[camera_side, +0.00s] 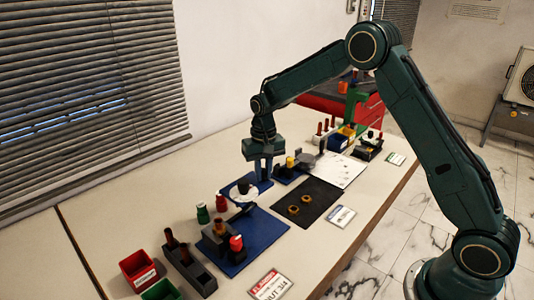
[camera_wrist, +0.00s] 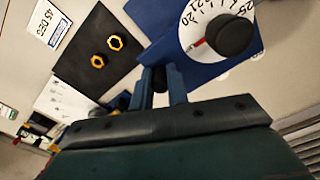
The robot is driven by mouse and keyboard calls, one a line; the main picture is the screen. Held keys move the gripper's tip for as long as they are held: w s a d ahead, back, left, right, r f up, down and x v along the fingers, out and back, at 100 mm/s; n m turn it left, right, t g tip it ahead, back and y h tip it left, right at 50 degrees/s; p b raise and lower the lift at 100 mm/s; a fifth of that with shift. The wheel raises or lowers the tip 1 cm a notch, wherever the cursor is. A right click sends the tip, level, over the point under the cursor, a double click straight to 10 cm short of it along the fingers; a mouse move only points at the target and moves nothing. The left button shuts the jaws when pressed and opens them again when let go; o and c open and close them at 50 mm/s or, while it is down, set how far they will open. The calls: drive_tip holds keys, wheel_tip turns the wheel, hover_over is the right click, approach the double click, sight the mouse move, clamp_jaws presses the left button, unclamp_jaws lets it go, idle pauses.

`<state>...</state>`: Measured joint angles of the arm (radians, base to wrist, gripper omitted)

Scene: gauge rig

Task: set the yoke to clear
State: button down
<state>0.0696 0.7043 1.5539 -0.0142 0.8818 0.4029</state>
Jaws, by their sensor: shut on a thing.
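My gripper (camera_side: 264,178) is low over the table, behind a white dial with a black knob (camera_side: 243,190). In the wrist view its two blue fingers (camera_wrist: 162,88) are closed on a small dark piece (camera_wrist: 160,76), mostly hidden between them. The piece is at the edge of the blue plate (camera_wrist: 192,68) that carries the dial. The dial face (camera_wrist: 196,22) has printed numbers, a red pointer mark and a round black knob (camera_wrist: 231,35). I cannot tell for certain which part is the yoke, nor read any "clear" mark.
A black mat (camera_side: 318,207) with two yellow-brown rings (camera_side: 294,210) lies beside the blue board (camera_side: 262,238). A red bin (camera_side: 138,270) is at front left.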

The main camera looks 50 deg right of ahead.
drive_tip(key=c, duration=1.4)
unclamp_jaws()
drive_tip(key=shift+d, duration=0.35)
drive_tip(key=shift+o, duration=0.2)
drive_tip(key=shift+a, duration=0.1)
drive_tip(key=shift+r, duration=0.1)
wheel_tip(320, 180, up, 14)
drive_tip(key=shift+s, duration=0.1)
